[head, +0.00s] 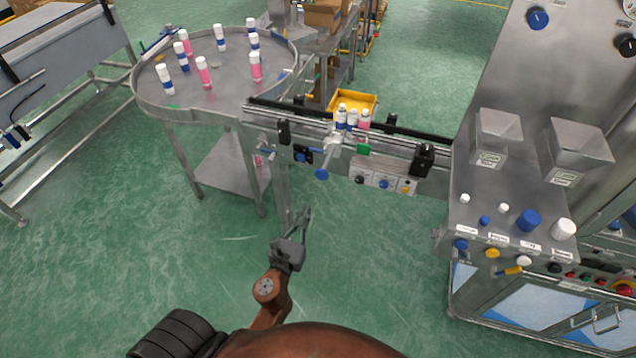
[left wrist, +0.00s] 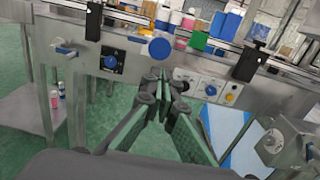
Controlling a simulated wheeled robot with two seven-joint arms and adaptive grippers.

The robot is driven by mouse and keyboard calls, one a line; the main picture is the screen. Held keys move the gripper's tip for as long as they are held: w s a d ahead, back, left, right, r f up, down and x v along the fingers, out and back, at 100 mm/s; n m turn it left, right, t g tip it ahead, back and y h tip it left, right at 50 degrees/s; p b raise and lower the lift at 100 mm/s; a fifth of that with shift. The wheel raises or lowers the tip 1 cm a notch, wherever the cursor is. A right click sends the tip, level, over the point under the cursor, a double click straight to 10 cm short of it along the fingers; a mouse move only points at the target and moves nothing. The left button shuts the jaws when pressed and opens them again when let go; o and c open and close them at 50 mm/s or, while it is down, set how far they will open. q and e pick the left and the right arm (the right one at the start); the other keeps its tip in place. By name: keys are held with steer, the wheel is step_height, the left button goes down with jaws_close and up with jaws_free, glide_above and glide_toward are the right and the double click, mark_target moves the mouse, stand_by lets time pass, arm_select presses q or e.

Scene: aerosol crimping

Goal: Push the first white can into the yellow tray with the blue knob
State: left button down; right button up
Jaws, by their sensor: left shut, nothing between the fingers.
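Several white-capped cans stand close together on the conveyor in the head view; the first at the left is a white can (head: 341,115) with a blue band. The yellow tray (head: 340,99) is just behind them, at the conveyor's far side. The blue knob (head: 321,174) is on the end of a pusher rod at the conveyor's near side; it also shows in the left wrist view (left wrist: 160,49). My left gripper (head: 304,212) is shut and empty, below and in front of the knob, apart from it. In the left wrist view the fingertips (left wrist: 160,76) are below the knob. My right gripper is not visible.
A round steel table (head: 215,75) with several pink and blue cans joins the conveyor at the left. A control panel (head: 380,182) is on the conveyor's near side. A steel machine (head: 500,213) with knobs stands at the right. The green floor in front is clear.

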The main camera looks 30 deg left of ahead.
mark_target(321, 176)
arm_select(q)
steer(key=p+x, duration=0.1)
steer(key=x, duration=1.2)
steer(key=shift+w, duration=0.1)
